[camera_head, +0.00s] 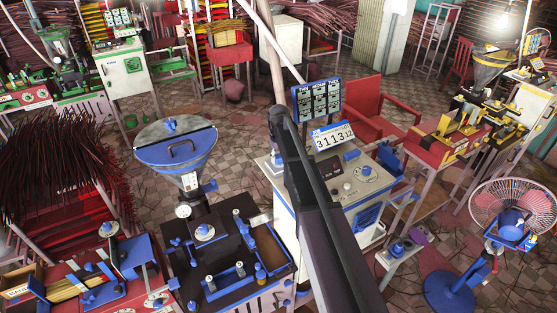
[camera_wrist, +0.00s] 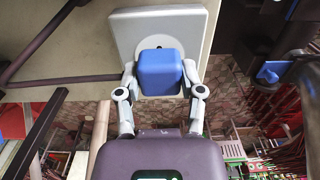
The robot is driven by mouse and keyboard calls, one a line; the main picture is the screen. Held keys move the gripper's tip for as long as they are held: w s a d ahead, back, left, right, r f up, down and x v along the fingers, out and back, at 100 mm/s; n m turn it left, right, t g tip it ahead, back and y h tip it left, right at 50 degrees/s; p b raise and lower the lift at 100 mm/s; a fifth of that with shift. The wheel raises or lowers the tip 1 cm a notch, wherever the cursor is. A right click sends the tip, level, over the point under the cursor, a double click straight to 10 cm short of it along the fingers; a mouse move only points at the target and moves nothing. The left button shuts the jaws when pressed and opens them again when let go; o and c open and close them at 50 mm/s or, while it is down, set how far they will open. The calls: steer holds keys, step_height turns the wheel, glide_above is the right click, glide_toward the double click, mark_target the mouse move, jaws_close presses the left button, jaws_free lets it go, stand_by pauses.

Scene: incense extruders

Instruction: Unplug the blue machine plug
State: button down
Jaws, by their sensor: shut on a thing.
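In the wrist view, a blue block-shaped plug (camera_wrist: 160,70) sits in front of a square off-white socket plate (camera_wrist: 126,38). A pale round part shows around the plug's edges. My gripper (camera_wrist: 160,76) has one grey finger on each side of the plug and is shut on it. The plug overlaps the plate in this view, and I cannot tell whether it is fully seated. In the head view my arm crosses the middle, and I cannot make out the gripper or the plug.
The head view shows a white control cabinet (camera_head: 282,192) with a number display (camera_head: 333,136) beside my arm. A machine with a blue-lidded hopper (camera_head: 176,142) stands at left. A blue-based fan (camera_head: 449,291) stands at lower right. Patches of tiled floor (camera_head: 250,120) are clear.

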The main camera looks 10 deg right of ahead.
mark_target(279, 156)
steer(key=shift+r+p, duration=0.6)
steer(key=shift+r, duration=0.1)
steer(key=shift+r+p, duration=0.35)
steer(key=shift+r+p, duration=1.4)
steer(key=shift+r, duration=0.1)
